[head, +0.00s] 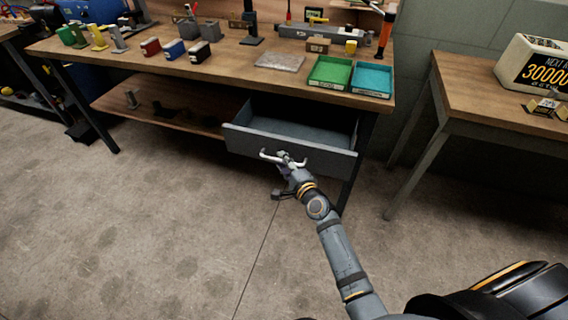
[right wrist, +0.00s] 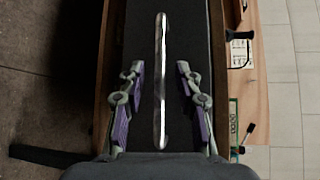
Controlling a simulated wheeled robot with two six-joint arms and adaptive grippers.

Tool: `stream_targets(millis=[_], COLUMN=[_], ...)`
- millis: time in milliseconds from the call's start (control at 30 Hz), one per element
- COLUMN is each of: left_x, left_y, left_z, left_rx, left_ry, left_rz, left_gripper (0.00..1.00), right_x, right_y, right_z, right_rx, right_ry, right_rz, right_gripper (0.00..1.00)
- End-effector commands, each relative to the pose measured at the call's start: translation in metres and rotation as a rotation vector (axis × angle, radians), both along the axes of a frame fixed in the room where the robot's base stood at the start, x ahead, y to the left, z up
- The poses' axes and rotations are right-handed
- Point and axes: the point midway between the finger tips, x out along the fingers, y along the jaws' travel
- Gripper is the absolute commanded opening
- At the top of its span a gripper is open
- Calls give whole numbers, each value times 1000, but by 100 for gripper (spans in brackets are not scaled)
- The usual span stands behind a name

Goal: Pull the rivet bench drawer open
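The rivet bench drawer (head: 290,146) is a grey drawer under the right end of the wooden bench. It stands well out from the bench, and its inside looks empty. A pale bar handle (head: 268,156) runs across its front. My right gripper (head: 288,164) is at the handle. In the right wrist view, the handle (right wrist: 160,80) lies between the two purple-padded fingers of my gripper (right wrist: 159,85). The fingers are apart, with a gap on each side of the bar. My left gripper is in neither view.
The workbench top (head: 225,62) carries a green tray (head: 330,72), a teal tray (head: 372,79), a grey plate (head: 280,62) and small tools. A lower shelf (head: 165,105) is left of the drawer. Another table (head: 500,100) stands at right. The floor in front is clear.

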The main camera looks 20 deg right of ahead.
Motion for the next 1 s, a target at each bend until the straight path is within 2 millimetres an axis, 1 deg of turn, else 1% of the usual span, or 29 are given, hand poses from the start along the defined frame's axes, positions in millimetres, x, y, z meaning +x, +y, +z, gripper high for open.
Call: stream_targets(millis=[67,167,267,400,500,600,767,1000], left_x=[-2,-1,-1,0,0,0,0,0], left_y=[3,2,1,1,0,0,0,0], left_z=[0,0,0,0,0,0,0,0], left_rx=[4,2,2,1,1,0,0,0], left_ry=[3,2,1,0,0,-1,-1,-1], left_rz=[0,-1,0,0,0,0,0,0], left_gripper=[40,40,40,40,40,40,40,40], right_x=[-2,-14,-36,-71,-91,-106,-116,-117], right_y=[-1,-3,-8,-14,-19,-22,-24,-24], right_z=[0,1,3,9,12,15,17,17], right_rx=[0,0,-2,-3,-2,0,0,0], right_ry=[0,2,3,3,3,2,1,0], right_rz=[0,0,1,1,1,0,0,0], right_gripper=[34,34,34,34,34,34,34,34])
